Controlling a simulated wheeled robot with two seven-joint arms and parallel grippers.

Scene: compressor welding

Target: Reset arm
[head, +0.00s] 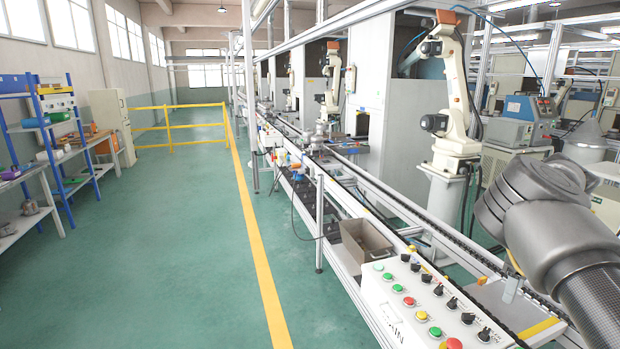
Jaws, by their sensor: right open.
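My right arm comes in from the right edge, with its grey metallic joint and dark textured link. Its wrist is bent over the near end of the conveyor line (400,210). My right gripper (511,288) shows only in small part below the wrist, above the flat plate beside the control panel. It is open, and I see nothing held in it. Most of it is hidden behind my own arm. My left arm and left gripper are not in view.
A white control panel (395,312) with coloured buttons and black knobs is close in front. An open brown box (362,246) sits beyond it. A white robot arm (446,90) stands behind the conveyor. Blue shelving (62,140) is at left. The green floor (170,240) between is clear.

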